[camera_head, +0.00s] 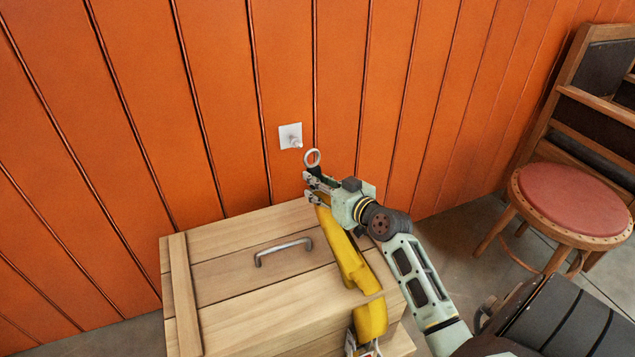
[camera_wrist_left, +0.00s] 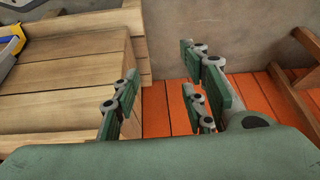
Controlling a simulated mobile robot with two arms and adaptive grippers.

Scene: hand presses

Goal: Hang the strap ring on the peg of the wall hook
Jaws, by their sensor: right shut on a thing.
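The strap is a broad yellow band (camera_head: 352,268) draped over a wooden crate, with a pale ring (camera_head: 312,158) at its upper end. My right gripper (camera_head: 312,186) is shut on the strap just below the ring, and the ring stands up above the fingers. The wall hook (camera_head: 291,136) is a small white square plate with a short peg on the orange wall. In the picture the ring is just below and right of the peg, apart from it. My left gripper (camera_wrist_left: 160,97) shows only in the left wrist view, fingers apart and empty.
The wooden crate (camera_head: 215,275) with a metal handle (camera_head: 283,250) stands below the hook. A round red-topped stool (camera_head: 562,200) and a wooden chair (camera_head: 590,105) are at the right. The orange plank wall (camera_head: 130,130) is otherwise bare around the hook.

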